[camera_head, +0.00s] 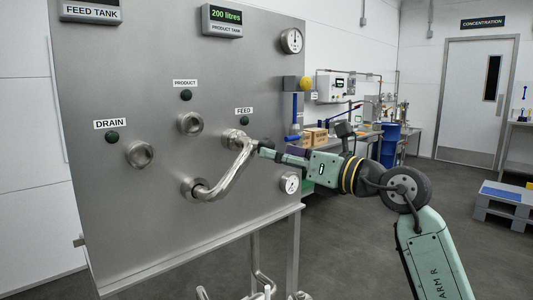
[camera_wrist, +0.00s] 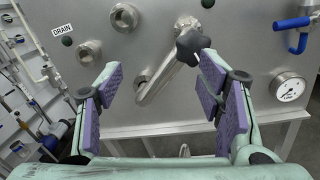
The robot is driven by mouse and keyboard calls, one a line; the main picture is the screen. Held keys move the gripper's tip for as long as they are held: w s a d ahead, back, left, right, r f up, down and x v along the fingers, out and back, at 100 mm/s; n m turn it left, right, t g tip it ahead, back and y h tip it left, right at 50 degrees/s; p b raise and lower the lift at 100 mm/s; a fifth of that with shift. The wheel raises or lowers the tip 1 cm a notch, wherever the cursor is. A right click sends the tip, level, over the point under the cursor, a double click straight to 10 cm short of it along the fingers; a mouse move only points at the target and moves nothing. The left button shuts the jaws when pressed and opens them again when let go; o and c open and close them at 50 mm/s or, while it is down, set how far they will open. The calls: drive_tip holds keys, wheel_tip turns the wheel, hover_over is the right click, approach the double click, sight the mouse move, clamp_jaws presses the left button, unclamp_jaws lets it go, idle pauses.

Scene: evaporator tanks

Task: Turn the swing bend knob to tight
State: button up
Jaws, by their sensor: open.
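The swing bend (camera_head: 232,172) is a shiny bent pipe on the steel panel. It runs from the lower port up to the port under the FEED label, and it also shows in the wrist view (camera_wrist: 155,82). Its dark lobed knob (camera_wrist: 189,44) is at the upper end, beyond my fingertips and close to the right one. In the head view the knob (camera_head: 265,144) is small and partly merged with my gripper. My gripper (camera_wrist: 160,68) is open, with purple pads wide apart and nothing between them. I cannot tell whether a finger touches the knob.
The panel (camera_head: 160,220) also has a PRODUCT port (camera_head: 190,123), a DRAIN port (camera_head: 139,154) and a round gauge (camera_head: 290,183) right of the bend. A blue-handled valve (camera_wrist: 297,30) is at the upper right in the wrist view. Open floor lies right of the panel.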

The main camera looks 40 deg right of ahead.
drive_tip(key=s+d+m+h, duration=0.1)
drive_tip(key=s+d+h, duration=0.1)
drive_tip(key=d, duration=0.2)
drive_tip(key=shift+w+a+f+p, duration=0.2)
drive_tip(key=shift+w+p, duration=0.35)
drive_tip(key=shift+w, duration=1.2)
drive_tip(key=shift+w+a+f+p, duration=0.1)
drive_tip(key=shift+w+a+p, duration=0.3)
drive_tip(key=shift+w, duration=1.3)
drive_tip(key=shift+w+a+f+p, duration=0.15)
drive_tip(key=shift+w+p, duration=0.55)
drive_tip(key=shift+w, duration=1.05)
drive_tip(key=shift+d, duration=0.1)
drive_tip(key=shift+c, duration=0.2)
drive_tip(key=c, duration=1.1)
